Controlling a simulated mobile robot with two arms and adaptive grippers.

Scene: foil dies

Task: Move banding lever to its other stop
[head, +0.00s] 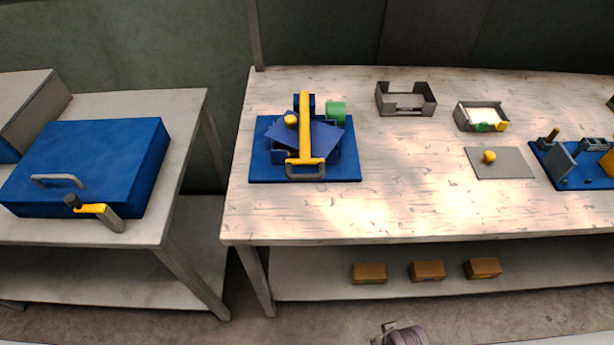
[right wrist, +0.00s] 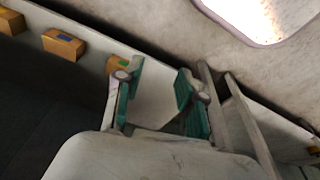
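The frames do not settle which part is the banding lever. In the head view, a lever with a dark knob and yellow part (head: 90,208) sits at the front of a blue box (head: 97,165) on the left table. A third blue-based fixture (head: 568,178) at the right edge has a short dark-topped lever (head: 549,136). My right gripper (right wrist: 160,95) is open and empty in the right wrist view, away from these. My left gripper is not in view.
The main table (head: 400,215) also holds a grey open tray (head: 405,100), a small tray with green and yellow parts (head: 482,117) and a grey plate with a yellow knob (head: 500,163). Several brown boxes (head: 427,270) lie on the shelf below. A gap separates the two tables.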

